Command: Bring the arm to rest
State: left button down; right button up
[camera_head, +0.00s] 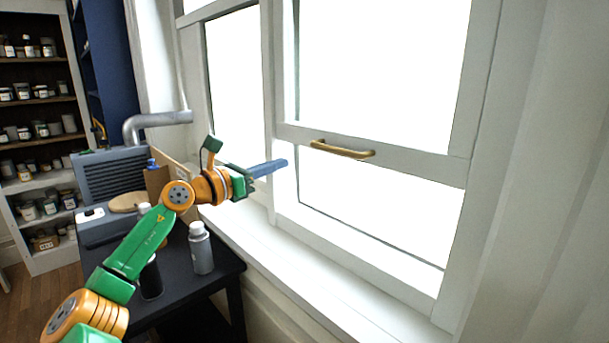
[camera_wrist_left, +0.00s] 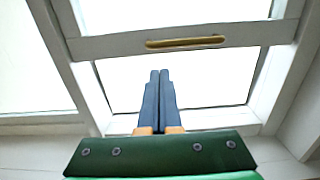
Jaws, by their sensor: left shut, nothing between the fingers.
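My left arm, green and orange, reaches in from the lower left in the head view. Its left gripper (camera_head: 284,162) has blue fingers and points right toward the window. The fingers are shut together with nothing between them, as the left wrist view (camera_wrist_left: 159,73) also shows. The gripper is in the air, to the left of a brass handle (camera_head: 342,149) on the window's cross rail and apart from it. The handle also shows in the wrist view (camera_wrist_left: 185,42), beyond the fingertips. My right gripper is not in view.
A dark table (camera_head: 222,275) at the left holds a grey bottle (camera_head: 201,250), a dark bottle (camera_head: 150,279) and a grey machine with a bent metal pipe (camera_head: 157,121). A white window sill (camera_head: 300,270) runs below the window. Shelves of jars (camera_head: 40,120) stand at the far left.

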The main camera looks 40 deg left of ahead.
pick_arm(q)
jog(key=w+d+f+n+t+y, duration=0.25)
jog(key=d+f+n, duration=0.55)
jog(key=f+n, duration=0.45)
jog(key=s+d+f+n+g+y, duration=0.2)
jog(key=f+n+g, duration=0.1)
jog(key=f+n, duration=0.45)
jog(key=s+d+f+n+g+y, duration=0.1)
jog(key=s+f+n+g+y, duration=0.15)
jog(key=f+n, duration=0.45)
jog(key=s+d+f+n+g+h, duration=0.35)
jog(key=s+d+f+g, duration=0.25)
jog(key=s+d+f, duration=0.4)
jog(key=s+d+f+n+g+h, duration=0.2)
jog(key=s+d+f+n+g, duration=0.4)
jog(key=s, duration=0.7)
notch_tip(320, 180, down, 18)
jog(key=s+m+g, duration=0.1)
jog(key=s+m, duration=0.1)
jog(key=s, duration=0.1)
jog(key=s+a+f+g, duration=0.1)
jog(key=s+f, duration=0.7)
jog(key=s, duration=0.3)
jog(key=shift+a+f, duration=0.2)
jog(key=shift+f, duration=0.1)
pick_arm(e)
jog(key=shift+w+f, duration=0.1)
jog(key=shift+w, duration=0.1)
